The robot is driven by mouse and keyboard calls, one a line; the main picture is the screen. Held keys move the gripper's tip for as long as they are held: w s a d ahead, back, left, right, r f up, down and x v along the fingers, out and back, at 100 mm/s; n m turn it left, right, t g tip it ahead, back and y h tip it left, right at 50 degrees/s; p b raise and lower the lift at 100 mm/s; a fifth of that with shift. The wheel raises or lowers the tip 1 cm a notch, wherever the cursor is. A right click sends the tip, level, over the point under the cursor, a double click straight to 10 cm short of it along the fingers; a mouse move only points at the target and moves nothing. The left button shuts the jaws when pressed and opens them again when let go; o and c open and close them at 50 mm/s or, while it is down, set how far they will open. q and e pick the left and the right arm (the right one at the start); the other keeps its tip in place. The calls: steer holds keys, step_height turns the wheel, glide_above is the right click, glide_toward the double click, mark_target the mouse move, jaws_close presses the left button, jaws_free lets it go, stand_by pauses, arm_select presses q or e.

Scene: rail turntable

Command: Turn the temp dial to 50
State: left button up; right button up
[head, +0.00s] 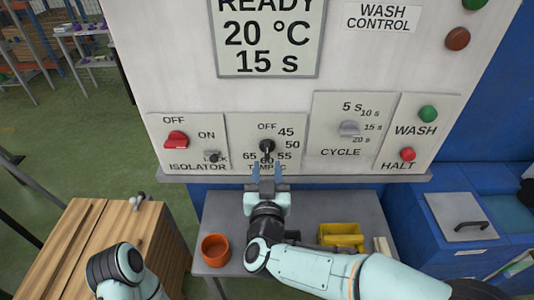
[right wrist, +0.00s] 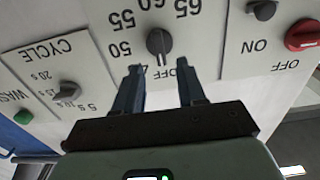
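The temp dial (head: 267,146) is a dark knob on a light panel, marked OFF, 45, 50, 55, 60 and 65. In the right wrist view the dial (right wrist: 159,42) appears upside down, and its pale pointer line points toward the OFF side. My right gripper (head: 267,168) is open and empty just in front of and below the dial in the head view. In the right wrist view its two fingers (right wrist: 162,78) stand apart, short of the knob, and one covers the 45 mark. My left arm shows at lower left, but its gripper is out of view.
The display (head: 268,38) reads READY, 20 °C, 15 s. The red isolator switch (head: 176,139) is left of the dial; the cycle knob (head: 349,129), green wash button (head: 428,113) and red halt button (head: 407,154) are right. An orange pot (head: 215,250) and yellow bin (head: 341,236) sit below.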

mark_target(267, 153)
steer(key=w, duration=0.5)
steer(key=shift+w+p, duration=0.15)
steer(key=shift+p, duration=0.2)
jaws_close()
